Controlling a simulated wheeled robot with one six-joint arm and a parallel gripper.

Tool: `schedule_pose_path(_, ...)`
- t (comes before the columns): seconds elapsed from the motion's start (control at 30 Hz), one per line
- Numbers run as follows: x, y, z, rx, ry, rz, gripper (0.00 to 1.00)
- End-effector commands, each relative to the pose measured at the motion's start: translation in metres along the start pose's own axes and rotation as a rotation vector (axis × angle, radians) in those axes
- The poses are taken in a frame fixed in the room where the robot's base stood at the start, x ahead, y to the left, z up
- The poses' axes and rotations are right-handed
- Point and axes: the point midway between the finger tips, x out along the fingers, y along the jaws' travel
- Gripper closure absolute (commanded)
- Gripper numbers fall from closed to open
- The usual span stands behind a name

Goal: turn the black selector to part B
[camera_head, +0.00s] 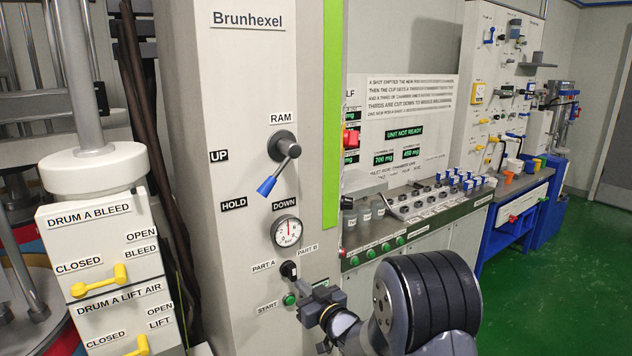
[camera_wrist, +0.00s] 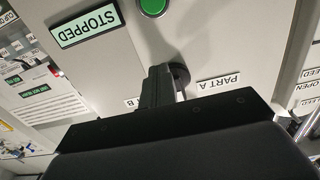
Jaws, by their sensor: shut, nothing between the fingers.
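The black selector (camera_head: 289,270) is on the grey Brunhexel panel, between the PART A label (camera_head: 264,266) at its left and the PART B label (camera_head: 307,248) at its upper right. Its pointing direction is too small to tell surely. In the wrist view, which is upside down, the selector's dark round base (camera_wrist: 180,74) shows partly behind my fingers. My gripper (camera_head: 312,304) is just below and right of the selector in the head view. Its fingers (camera_wrist: 157,84) are shut and empty, close to the selector. I cannot tell whether they touch it.
The green START button (camera_head: 290,299) is right below the selector, close to my gripper; a STOPPED display (camera_wrist: 86,24) is beside it. The pressure gauge (camera_head: 286,231) and blue-tipped RAM lever (camera_head: 277,170) are above.

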Motion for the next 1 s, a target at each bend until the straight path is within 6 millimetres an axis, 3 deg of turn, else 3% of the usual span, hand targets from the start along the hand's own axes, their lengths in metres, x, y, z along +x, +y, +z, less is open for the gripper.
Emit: schedule_pose_path(1.0, 0.001, -0.011, -0.001, -0.003, 0.012, -0.003, 1.0)
